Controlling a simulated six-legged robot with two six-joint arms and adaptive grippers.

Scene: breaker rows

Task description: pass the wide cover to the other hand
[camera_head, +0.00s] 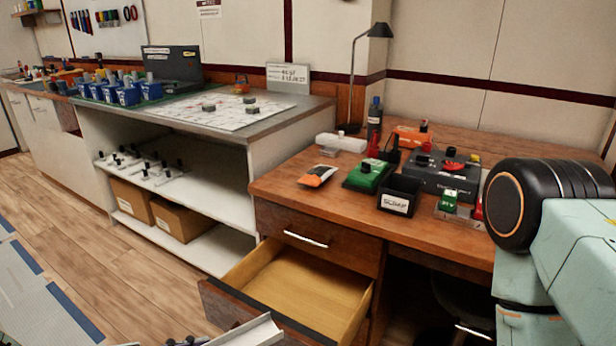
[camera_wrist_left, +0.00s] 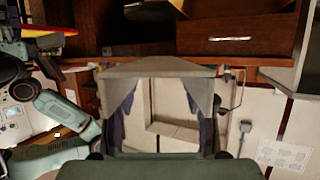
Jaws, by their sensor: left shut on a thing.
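The wide cover (camera_wrist_left: 155,68) is a pale grey, channel-shaped piece that fills the middle of the left wrist view. Its end also shows at the bottom edge of the head view (camera_head: 250,331), in front of the open drawer. My left gripper (camera_wrist_left: 157,118) is shut on the cover, with dark fingers at its two sides. In the head view only a bit of this gripper shows at the bottom edge. My right arm stands large at the right of the head view, bent, and its gripper is out of the picture.
An open, empty drawer (camera_head: 300,290) juts from the wooden desk (camera_head: 275,185). On the desk are a black scrap bin (camera_head: 399,195), a green device (camera_head: 369,176), a dark grey box (camera_head: 445,173) and a lamp (camera_head: 356,75). A workbench (camera_head: 290,103) with blue bins (camera_head: 127,95) stands left.

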